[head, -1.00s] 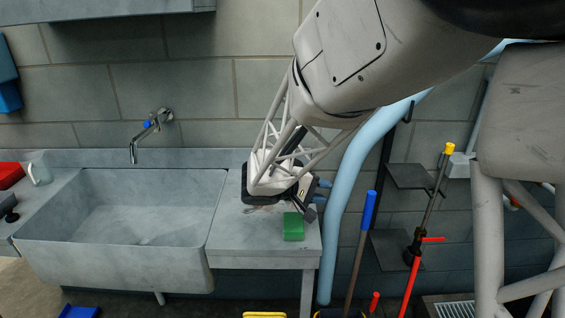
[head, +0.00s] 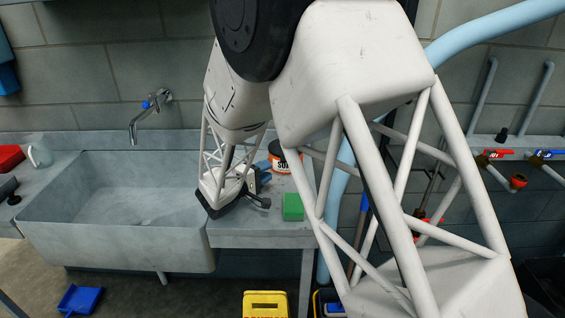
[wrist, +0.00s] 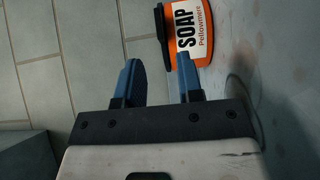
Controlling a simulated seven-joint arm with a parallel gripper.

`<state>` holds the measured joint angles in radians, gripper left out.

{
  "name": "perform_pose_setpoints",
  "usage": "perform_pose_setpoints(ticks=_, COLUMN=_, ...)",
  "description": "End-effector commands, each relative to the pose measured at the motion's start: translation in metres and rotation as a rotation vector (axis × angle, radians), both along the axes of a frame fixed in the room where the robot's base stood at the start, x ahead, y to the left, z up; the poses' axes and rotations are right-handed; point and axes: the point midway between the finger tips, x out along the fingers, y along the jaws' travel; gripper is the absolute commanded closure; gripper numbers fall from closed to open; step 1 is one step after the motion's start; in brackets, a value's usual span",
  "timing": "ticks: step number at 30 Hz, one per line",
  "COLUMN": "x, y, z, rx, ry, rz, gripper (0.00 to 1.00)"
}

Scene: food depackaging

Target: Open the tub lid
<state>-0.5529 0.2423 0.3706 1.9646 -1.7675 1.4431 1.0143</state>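The tub is an orange container with a white label reading "SOAP". In the head view the tub (head: 288,160) stands upright on the counter, partly behind my arm. In the wrist view the tub (wrist: 190,30) lies just beyond my fingertips, with its black lid (wrist: 160,36) on its left-facing end. The lid looks seated on the tub. My gripper (wrist: 157,59) is open and empty, its two blue fingers spread. The lid's edge lines up with the gap between the fingertips. The right finger overlaps the tub's near edge; I cannot tell whether they touch. In the head view my gripper (head: 262,180) is left of the tub.
A green block (head: 292,207) sits on the counter (head: 255,228) in front of the tub. A wide, empty sink (head: 135,195) lies to the left, with a tap (head: 148,115) on the wall behind. A light-blue pipe (head: 490,35) runs along the right.

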Motion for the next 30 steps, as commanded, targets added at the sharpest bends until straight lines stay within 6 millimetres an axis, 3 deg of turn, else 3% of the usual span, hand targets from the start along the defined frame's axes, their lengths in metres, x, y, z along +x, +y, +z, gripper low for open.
perform_pose_setpoints(ticks=13, x=0.007, y=-0.007, z=0.000, rx=0.001, ry=0.001, rz=-0.002, gripper=0.66)
perform_pose_setpoints(ticks=30, x=0.047, y=-0.048, z=0.000, rx=0.001, ry=0.001, rz=-0.003, gripper=0.66)
